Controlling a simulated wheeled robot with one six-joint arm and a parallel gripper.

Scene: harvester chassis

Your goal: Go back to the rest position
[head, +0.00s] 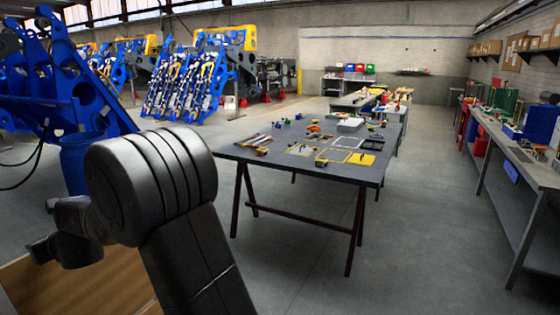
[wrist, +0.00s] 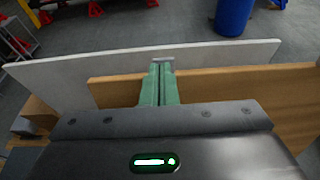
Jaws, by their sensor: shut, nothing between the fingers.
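My gripper (wrist: 161,68) shows in the wrist view as two green fingers pressed together, with nothing between them. Its tips are over or beside the top edge of a pale grey panel (wrist: 95,72); I cannot tell whether they touch it. A brown wooden panel (wrist: 225,82) stands nearer, with the fingers across its upper edge. In the head view my dark arm fills the lower left, and my gripper is not visible there.
A blue barrel (head: 82,160) stands left of my arm; a blue barrel also shows in the wrist view (wrist: 232,14). A table with tools (head: 262,162) stands ahead. A workbench (head: 520,160) runs along the right. Blue harvester frames (head: 190,85) stand behind. Floor between table and workbench is clear.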

